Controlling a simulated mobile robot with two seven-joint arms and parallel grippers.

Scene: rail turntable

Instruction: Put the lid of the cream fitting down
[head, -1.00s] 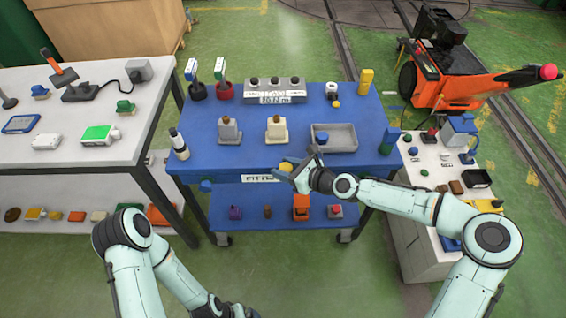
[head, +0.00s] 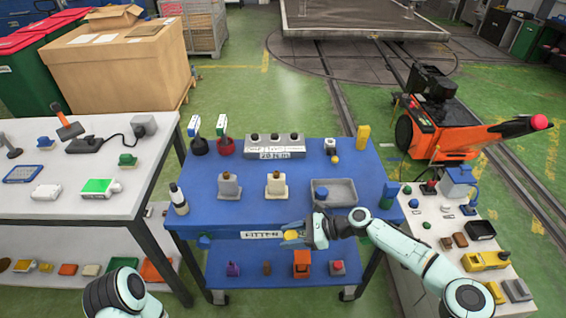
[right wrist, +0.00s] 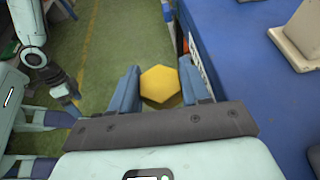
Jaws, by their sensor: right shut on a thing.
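The cream fitting (head: 276,186) stands on the blue table, with an upright cream part above a wider base. It also shows partly in the right wrist view (right wrist: 298,30), at the top right. My right gripper (head: 292,236) is shut on a yellow hexagonal piece (right wrist: 160,84), just off the table's front edge, nearer to me than the fitting and apart from it. My left gripper is out of the head view. A dark arm end (right wrist: 66,88), seemingly my left gripper, shows in the right wrist view; its jaws cannot be made out.
The blue table (head: 240,218) also bears a grey fitting (head: 229,186) left of the cream one, a grey tray (head: 335,192) to the right, and a grey box (head: 274,146) behind. A white bench (head: 80,210) stands left. The table between fittings and front edge is clear.

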